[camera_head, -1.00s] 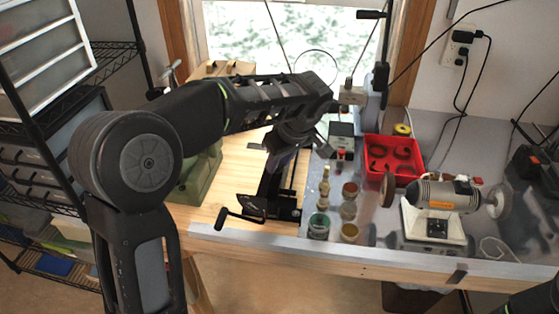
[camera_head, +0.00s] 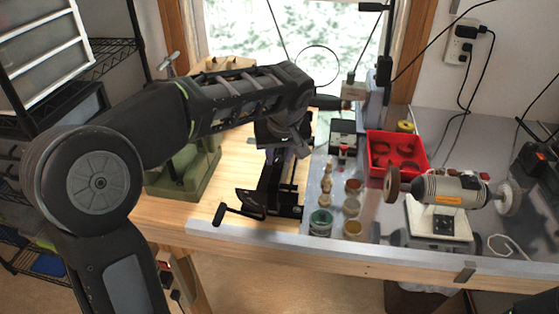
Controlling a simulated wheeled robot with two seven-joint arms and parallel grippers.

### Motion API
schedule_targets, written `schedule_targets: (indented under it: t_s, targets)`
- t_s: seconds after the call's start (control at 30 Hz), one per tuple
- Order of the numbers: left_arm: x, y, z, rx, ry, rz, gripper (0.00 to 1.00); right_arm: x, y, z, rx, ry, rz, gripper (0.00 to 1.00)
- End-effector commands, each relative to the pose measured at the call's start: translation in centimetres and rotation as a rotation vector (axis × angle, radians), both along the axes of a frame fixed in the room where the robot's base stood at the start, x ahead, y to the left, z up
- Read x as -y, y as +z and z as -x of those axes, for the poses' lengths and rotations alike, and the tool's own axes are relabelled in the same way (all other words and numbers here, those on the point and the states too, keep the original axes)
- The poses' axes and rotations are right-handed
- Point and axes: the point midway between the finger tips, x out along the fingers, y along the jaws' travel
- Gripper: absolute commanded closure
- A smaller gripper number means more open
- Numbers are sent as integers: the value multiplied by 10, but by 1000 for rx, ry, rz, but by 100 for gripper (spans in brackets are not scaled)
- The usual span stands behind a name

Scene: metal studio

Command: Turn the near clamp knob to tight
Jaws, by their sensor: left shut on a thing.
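A black clamp fixture (camera_head: 285,198) with rails stands on the wooden bench top, left of centre. A crank handle (camera_head: 228,212) sticks out at its front left. My left arm comes in from the left and bends down at the wrist. My left gripper (camera_head: 279,150) is over the back part of the fixture, shut on what seems to be the near clamp knob. The knob is hidden by the gripper and wrist, so its turn cannot be read. My right gripper is not in view.
Several small jars (camera_head: 321,222) stand just right of the fixture. A red tray (camera_head: 425,160) and a bench grinder (camera_head: 445,190) are farther right. A green machine (camera_head: 185,175) stands left, behind my arm.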

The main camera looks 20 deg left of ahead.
Motion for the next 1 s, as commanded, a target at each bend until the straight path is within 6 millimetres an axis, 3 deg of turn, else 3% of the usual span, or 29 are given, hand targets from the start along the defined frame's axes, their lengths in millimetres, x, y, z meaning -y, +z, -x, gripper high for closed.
schedule_targets:
  t_s: [0.3, 1.0]
  targets:
    - [-4, 0, 1, 5, -297, 0, 100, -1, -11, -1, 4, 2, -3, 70]
    - [-10, 1, 0, 6, -960, -1, 100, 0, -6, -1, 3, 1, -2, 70]
